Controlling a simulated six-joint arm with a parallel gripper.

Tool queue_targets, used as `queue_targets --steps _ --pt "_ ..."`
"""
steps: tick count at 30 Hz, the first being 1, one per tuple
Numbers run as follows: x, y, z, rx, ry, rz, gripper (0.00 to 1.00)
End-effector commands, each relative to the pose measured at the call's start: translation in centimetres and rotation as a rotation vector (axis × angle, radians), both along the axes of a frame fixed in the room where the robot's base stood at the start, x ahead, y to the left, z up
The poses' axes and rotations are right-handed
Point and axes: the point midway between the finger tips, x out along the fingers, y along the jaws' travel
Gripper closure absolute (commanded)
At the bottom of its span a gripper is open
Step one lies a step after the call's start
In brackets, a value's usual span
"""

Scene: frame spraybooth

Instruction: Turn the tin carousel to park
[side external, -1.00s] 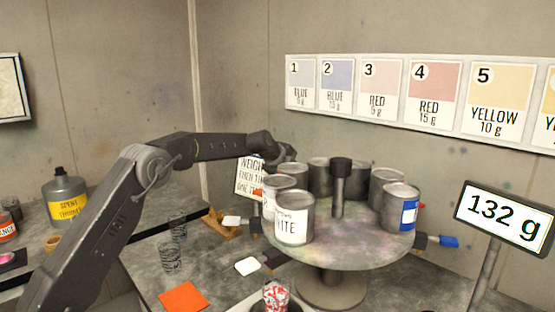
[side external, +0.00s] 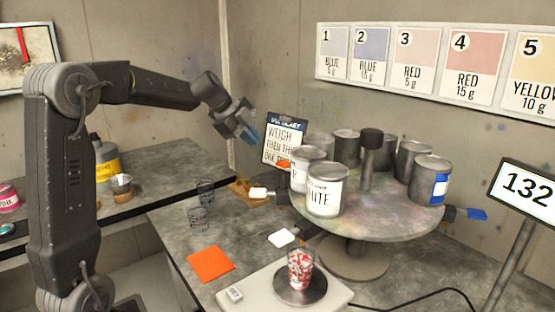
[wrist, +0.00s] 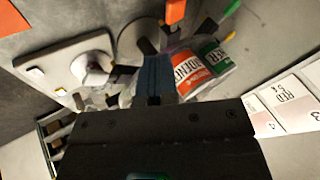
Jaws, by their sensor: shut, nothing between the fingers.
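The tin carousel is a round, paint-stained turntable (side external: 385,222) on a pedestal, with a dark centre post (side external: 370,160). Several grey tins stand around its edge. One labelled WHITE (side external: 326,197) is at the front left, and a blue-labelled tin (side external: 430,183) is at the right. Coloured tabs stick out below, including a white tab (side external: 259,192) and a blue tab (side external: 477,214). My gripper (side external: 250,134) is shut and empty, above and left of the carousel, apart from it. In the wrist view its blue fingers (wrist: 154,75) sit beside an orange-labelled tin (wrist: 190,74) and a green-labelled tin (wrist: 214,54). No park mark is readable.
A scale (side external: 325,297) bearing a cup of red and white contents (side external: 300,270) stands in front of the carousel. A card (side external: 284,140) stands behind its left side. Wire-like cups (side external: 202,212) and an orange square (side external: 210,264) lie left. A display (side external: 528,197) reads 132.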

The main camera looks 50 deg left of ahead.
Motion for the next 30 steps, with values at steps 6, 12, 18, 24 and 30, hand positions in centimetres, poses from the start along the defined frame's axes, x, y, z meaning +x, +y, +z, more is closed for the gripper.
queue_targets --steps 6,12,18,24,30 --pt "-3.6 -0.7 -0.2 -0.109 0.026 0.006 1.00" --pt "-2.3 -1.5 -2.4 -0.110 0.030 0.001 1.00" --pt "0.0 -2.7 -5.7 -0.111 0.031 0.002 1.00" --pt "2.4 -3.3 -8.2 -0.106 0.027 0.004 1.00" --pt "4.7 -2.8 -8.1 -0.105 0.027 0.003 1.00"
